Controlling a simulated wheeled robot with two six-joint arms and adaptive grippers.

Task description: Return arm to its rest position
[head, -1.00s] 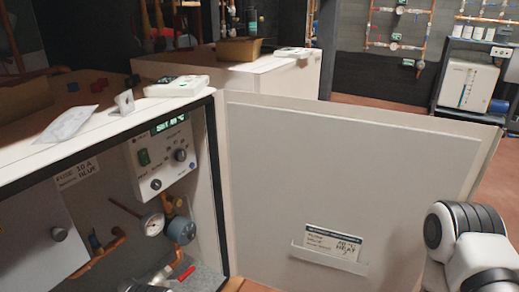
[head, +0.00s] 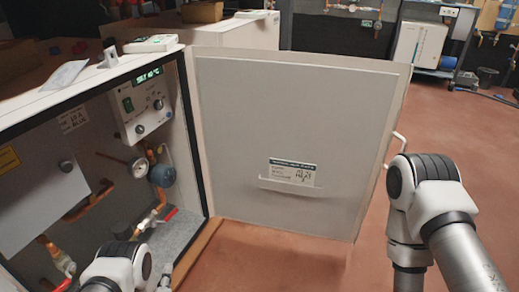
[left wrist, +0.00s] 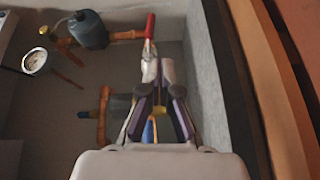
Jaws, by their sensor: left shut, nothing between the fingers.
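My left arm enters the head view at the bottom, in front of the open cabinet. My left gripper (head: 164,278) shows only in part there, low beside my white arm joint. In the left wrist view its fingers (left wrist: 161,84) come together with nothing held, in front of a red-handled valve (left wrist: 150,27). I cannot tell whether they touch the valve. In the head view, a red valve handle (head: 170,214) is on the copper pipe inside the cabinet. My right arm stands bent at the right; its gripper is outside the picture.
The heat pump cabinet (head: 198,140) is open, its white door (head: 290,125) swung out to the right. Inside are a control panel (head: 141,99), a pressure gauge (head: 138,168) and copper pipes. The grey cabinet wall (left wrist: 205,85) runs close beside my left gripper. Reddish floor (head: 455,135) is clear at the right.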

